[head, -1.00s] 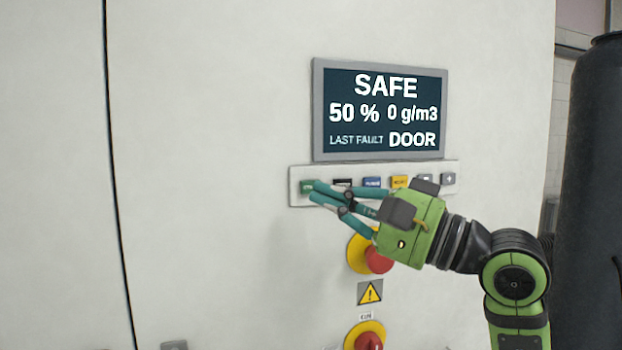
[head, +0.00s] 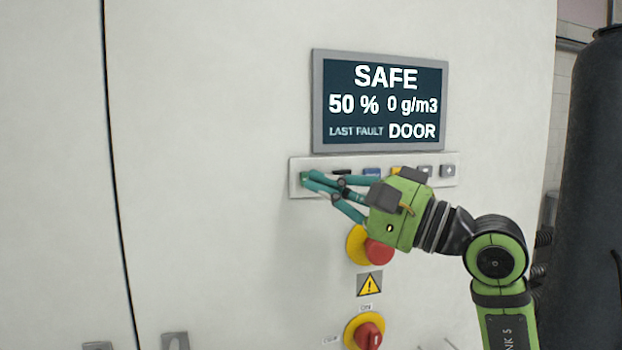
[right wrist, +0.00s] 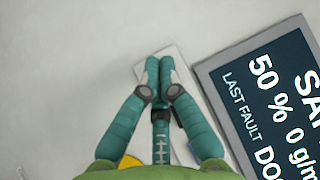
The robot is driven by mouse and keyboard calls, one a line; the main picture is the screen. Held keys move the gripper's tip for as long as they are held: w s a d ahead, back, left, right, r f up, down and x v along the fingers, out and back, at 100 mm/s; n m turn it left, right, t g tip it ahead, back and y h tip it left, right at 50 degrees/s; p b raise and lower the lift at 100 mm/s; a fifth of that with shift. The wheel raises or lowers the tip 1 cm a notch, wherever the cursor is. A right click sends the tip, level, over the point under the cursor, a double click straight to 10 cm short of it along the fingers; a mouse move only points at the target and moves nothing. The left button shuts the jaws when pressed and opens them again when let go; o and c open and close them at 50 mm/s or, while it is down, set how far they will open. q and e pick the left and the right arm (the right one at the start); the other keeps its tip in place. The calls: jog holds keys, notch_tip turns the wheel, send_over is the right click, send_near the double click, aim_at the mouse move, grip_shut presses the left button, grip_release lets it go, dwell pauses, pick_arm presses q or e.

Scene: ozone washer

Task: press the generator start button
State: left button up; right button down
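The green button (head: 305,178) is at the left end of a pale button strip (head: 294,190) under the screen, and my right gripper's fingertips partly cover it. My right gripper (head: 308,180) comes from the right with its fingers together at the button; whether they touch it I cannot tell. In the right wrist view the two teal fingers (right wrist: 158,70) are closed side by side with nothing between them, over the strip (right wrist: 180,62). The screen (head: 382,103) reads SAFE, 50 %, 0 g/m3, LAST FAULT DOOR. My left gripper is not in view.
Black, blue (head: 373,172), yellow and grey buttons continue along the strip, partly behind my gripper. Below are a red emergency-stop knob (head: 380,251), a warning sign (head: 370,284) and a red rotary switch (head: 368,336). A dark cylinder (head: 592,180) stands at the right.

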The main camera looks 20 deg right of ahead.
jog(key=shift+w, duration=0.15)
dwell(0.7)
jog(key=shift+w, duration=0.3)
jog(key=shift+w, duration=0.35)
dwell(0.8)
jog(key=shift+s+b, duration=0.15)
jog(key=shift+b, duration=0.2)
jog(key=shift+s+b, duration=0.3)
jog(key=shift+s, duration=0.35)
